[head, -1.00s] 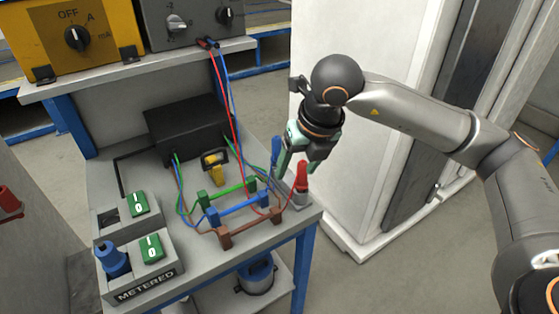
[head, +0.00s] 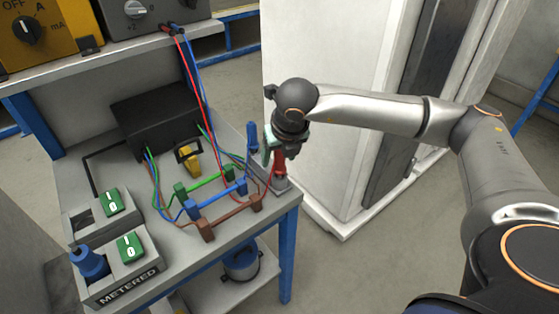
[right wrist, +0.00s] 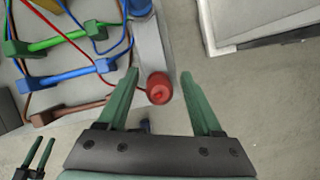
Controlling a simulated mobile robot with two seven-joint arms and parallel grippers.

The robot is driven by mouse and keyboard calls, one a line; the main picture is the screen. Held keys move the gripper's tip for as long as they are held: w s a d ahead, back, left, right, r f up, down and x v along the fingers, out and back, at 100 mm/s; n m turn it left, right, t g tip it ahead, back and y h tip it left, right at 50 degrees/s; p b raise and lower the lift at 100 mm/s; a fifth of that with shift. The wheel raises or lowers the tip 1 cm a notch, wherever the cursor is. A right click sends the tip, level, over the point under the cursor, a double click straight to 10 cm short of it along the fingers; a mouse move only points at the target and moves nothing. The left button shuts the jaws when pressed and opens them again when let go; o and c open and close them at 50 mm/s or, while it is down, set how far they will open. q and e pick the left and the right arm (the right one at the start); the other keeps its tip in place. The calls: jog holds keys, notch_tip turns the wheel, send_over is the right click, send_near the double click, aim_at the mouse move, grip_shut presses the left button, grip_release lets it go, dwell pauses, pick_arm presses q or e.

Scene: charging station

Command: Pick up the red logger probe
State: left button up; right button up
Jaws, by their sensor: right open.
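The red logger probe (head: 280,166) stands upright in a grey holder (head: 279,187) at the bench's right corner. My right gripper (head: 275,153) is over it, pointing down, and hides part of it in the head view. In the right wrist view the red probe (right wrist: 159,88) shows end-on between the two open green fingers (right wrist: 160,74), closer to the left finger. I see a gap to the right finger. A pair of small dark green prongs (right wrist: 37,155) at the lower left looks like my left gripper; its opening is unclear.
A blue probe (head: 252,138) stands just behind and left of the red one. Green, blue and brown bars (head: 230,213) with loose leads lie to the left. A white cabinet (head: 340,180) stands right of the bench, with open floor between.

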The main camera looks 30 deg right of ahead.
jog(key=shift+x, duration=1.05)
jog(key=shift+r, duration=0.1)
grip_shut()
